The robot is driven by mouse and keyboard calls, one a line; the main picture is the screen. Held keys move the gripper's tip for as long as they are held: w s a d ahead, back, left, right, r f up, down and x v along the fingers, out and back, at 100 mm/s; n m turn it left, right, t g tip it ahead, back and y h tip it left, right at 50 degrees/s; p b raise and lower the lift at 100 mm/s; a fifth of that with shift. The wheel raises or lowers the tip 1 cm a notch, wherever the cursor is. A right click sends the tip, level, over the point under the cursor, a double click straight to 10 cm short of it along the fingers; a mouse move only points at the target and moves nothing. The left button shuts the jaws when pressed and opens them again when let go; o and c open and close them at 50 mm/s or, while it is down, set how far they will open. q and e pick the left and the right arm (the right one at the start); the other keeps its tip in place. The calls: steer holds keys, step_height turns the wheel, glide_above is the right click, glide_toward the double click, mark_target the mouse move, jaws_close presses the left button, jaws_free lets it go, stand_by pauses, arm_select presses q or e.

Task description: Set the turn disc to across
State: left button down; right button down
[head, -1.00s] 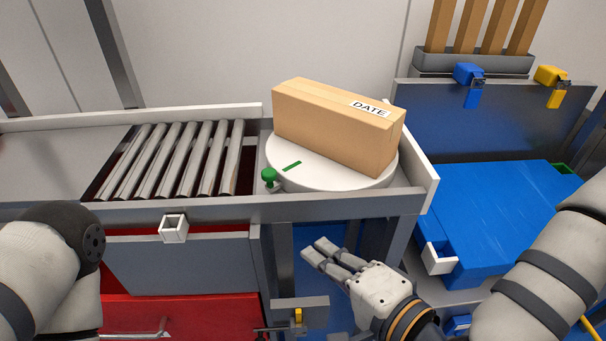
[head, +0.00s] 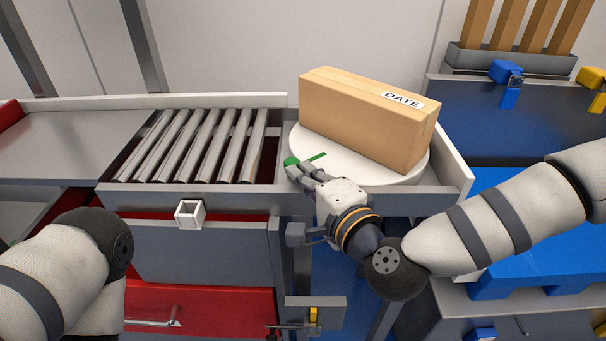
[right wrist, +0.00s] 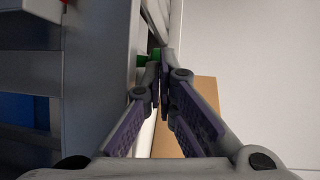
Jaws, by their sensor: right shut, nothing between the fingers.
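The white turn disc (head: 376,172) sits at the right end of the conveyor. A brown box (head: 365,115) labelled DATE stands on it, lying at a slant. A green mark (head: 317,157) shows on the disc near a green knob (head: 291,162) at its left front edge. My right gripper (head: 296,172) is at the knob, its fingers shut and empty. In the right wrist view the closed fingertips (right wrist: 160,65) are right by the green knob (right wrist: 146,62); whether they touch it I cannot tell. My left arm shows at the left, its gripper out of view.
Metal rollers (head: 205,146) lie left of the disc. A raised grey rim (head: 457,175) bounds the disc's right side. A white square bracket (head: 190,213) sticks out at the front. Blue tubs stand at the right.

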steer(key=shift+a, duration=0.1)
steer(key=shift+w+a+m+t+h, duration=0.3)
steer(key=shift+w+a+m+h, duration=0.2)
steer(key=shift+w+a+h, duration=0.35)
steer(key=shift+h, duration=0.05)
steer(key=shift+d, duration=0.1)
